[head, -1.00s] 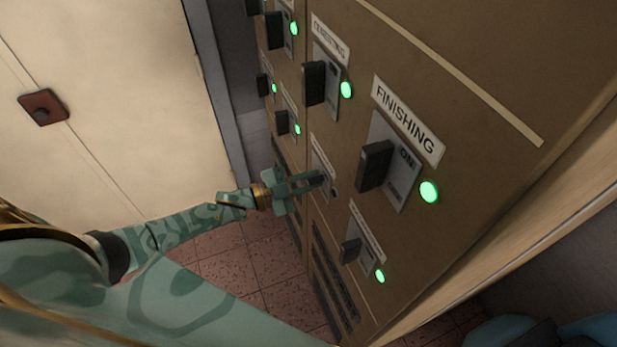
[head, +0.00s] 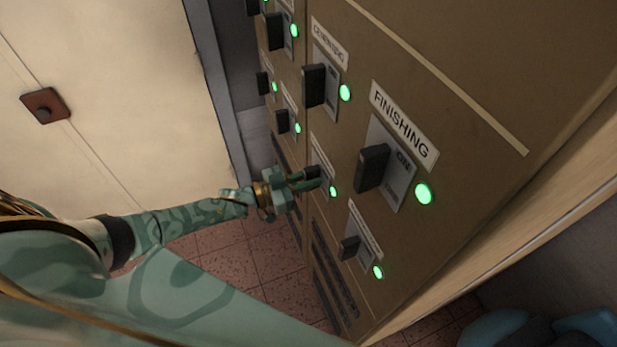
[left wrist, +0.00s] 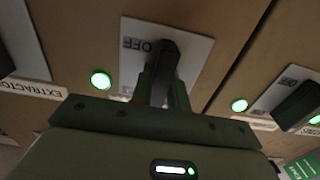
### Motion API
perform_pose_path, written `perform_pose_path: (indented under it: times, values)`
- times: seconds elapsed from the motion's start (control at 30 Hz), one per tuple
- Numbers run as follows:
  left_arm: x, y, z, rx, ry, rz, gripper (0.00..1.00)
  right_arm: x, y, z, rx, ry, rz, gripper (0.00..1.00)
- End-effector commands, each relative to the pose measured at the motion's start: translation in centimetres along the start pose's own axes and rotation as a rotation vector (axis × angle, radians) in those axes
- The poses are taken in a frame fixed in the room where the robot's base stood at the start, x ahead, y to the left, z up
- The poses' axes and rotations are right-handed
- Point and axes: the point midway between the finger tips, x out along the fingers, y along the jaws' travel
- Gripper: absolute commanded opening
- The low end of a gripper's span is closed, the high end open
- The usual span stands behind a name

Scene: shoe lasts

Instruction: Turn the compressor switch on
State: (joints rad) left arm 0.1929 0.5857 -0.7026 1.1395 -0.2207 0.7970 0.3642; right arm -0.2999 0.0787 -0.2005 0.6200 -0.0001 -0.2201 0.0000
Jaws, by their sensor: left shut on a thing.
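The gripped switch has a dark handle (head: 313,172) on a pale plate on the brown cabinet, and its label is too small to read in the head view. A small lamp (head: 333,191) beside it glows green. My left gripper (head: 311,178) is shut on this handle. In the left wrist view the two fingers (left wrist: 164,88) straddle the dark handle (left wrist: 167,52), with OFF printed on the plate (left wrist: 198,52) near it. The fingers hide part of the plate. My right gripper is not in view.
The cabinet (head: 470,170) carries several similar switches with lit green lamps. The FINISHING switch (head: 372,168) is close on the right, and a smaller switch (head: 349,247) sits below it. A cream door (head: 110,110) stands at left, with red tiled floor (head: 235,270) below.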

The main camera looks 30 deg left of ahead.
Motion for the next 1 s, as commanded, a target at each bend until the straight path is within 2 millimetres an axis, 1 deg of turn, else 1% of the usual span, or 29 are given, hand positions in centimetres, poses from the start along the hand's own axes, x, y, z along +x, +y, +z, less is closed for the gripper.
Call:
perform_pose_path:
  times: [0.5, 0.53, 0.57, 0.6, 1.0]
  values:
    - [-0.08, 0.06, 0.16, -0.022, -0.004, 0.000, 0.00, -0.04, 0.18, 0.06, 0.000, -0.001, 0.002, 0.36]
    - [-0.08, 0.06, 0.17, -0.022, -0.004, 0.000, 0.19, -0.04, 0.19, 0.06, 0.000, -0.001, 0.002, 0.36]
    - [-0.08, 0.06, 0.16, -0.022, -0.004, 0.000, 0.28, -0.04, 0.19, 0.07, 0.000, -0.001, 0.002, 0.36]
    - [-0.08, 0.06, 0.15, -0.022, -0.004, 0.000, 0.38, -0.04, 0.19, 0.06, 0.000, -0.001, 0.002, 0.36]
    - [-0.06, 0.02, 0.04, -0.019, -0.001, 0.000, 0.38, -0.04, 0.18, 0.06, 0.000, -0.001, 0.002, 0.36]
